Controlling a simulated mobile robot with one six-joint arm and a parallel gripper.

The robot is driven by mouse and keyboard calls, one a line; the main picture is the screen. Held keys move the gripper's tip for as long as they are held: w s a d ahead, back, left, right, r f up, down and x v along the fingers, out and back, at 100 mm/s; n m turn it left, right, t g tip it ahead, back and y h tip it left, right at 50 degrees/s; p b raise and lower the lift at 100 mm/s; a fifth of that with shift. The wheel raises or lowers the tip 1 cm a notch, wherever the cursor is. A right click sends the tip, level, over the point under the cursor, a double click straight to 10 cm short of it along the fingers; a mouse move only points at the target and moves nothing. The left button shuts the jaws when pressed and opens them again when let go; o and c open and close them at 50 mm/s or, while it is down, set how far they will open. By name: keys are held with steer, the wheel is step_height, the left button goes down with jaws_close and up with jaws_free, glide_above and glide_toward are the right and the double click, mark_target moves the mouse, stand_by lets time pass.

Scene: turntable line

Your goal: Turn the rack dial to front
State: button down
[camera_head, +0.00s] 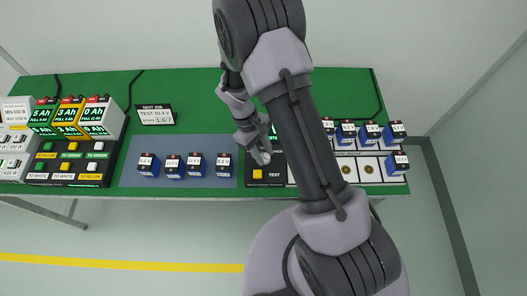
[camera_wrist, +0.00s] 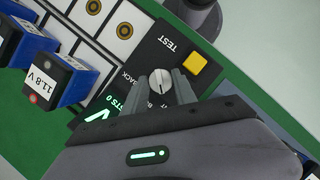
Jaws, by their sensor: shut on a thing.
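The rack dial (camera_wrist: 160,81) is a small round silver knob on a black panel, seen in the wrist view with a dark line across its face. My gripper (camera_wrist: 164,86) is shut on the dial, with one grey finger on each side of it. The word BACK can be partly read beside the dial; the other lettering is largely covered by my fingers, so I cannot tell which mark the line points to. In the head view my gripper (camera_head: 263,156) is over the black panel, and the dial is hidden there.
A yellow TEST button (camera_wrist: 195,62) is close to my fingers. Blue batteries (camera_wrist: 72,80) and white rack slots (camera_wrist: 118,30) lie beside the panel. A blue-grey mat (camera_head: 180,182) with several batteries is left of my gripper in the head view. Charger boxes (camera_head: 98,118) stand farther left.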

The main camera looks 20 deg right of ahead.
stand_by(0.3)
steer(key=c, duration=1)
jaws_free()
steer(key=p+v, duration=0.4)
steer(key=v, duration=1.3)
steer(key=shift+w+r, duration=0.15)
steer(key=shift+w, duration=0.05)
